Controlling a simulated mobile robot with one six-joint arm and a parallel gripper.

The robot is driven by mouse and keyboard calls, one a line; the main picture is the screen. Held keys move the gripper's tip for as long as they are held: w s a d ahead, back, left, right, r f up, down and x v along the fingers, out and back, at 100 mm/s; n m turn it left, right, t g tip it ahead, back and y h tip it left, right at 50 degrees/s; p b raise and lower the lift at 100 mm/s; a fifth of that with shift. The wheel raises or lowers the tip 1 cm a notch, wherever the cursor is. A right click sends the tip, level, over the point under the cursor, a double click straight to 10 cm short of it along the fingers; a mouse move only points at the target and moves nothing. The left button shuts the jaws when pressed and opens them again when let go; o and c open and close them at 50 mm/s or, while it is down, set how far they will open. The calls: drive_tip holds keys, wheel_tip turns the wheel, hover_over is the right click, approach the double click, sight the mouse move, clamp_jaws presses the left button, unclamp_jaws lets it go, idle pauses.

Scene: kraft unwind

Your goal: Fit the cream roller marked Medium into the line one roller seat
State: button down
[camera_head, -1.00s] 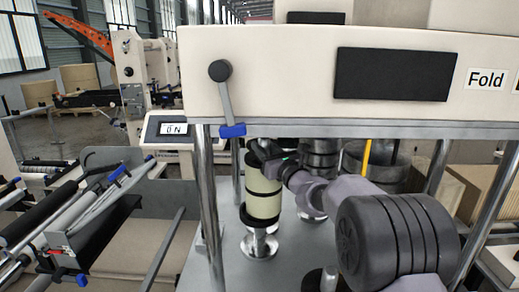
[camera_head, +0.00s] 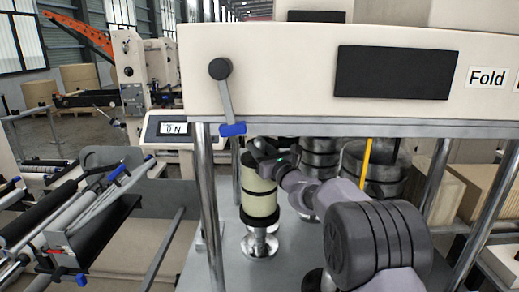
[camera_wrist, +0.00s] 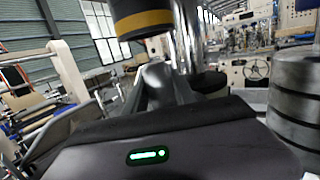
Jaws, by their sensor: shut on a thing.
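The cream roller (camera_head: 259,203) with black bands stands upright under the machine's cream housing in the head view. No size mark is readable on it. My gripper (camera_head: 263,158) reaches in from the right and is shut on it near its top. A silver flanged post (camera_head: 260,243) is right below the roller; I cannot tell whether they touch. In the wrist view my dark gripper fingers (camera_wrist: 163,82) point away, with a dark cylinder with a yellow-brown band (camera_wrist: 142,20) above them. The contact itself is hidden.
A metal pillar (camera_head: 208,190) and a lever with a blue handle (camera_head: 232,130) stand near the roller, left of my arm. Dark ringed cylinders (camera_head: 320,155) stand behind my arm. The cream housing marked Fold (camera_head: 300,70) hangs above. Some grey deck (camera_head: 235,270) is clear.

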drive_tip(key=c, duration=1)
unclamp_jaws()
drive_tip(key=shift+c, duration=0.2)
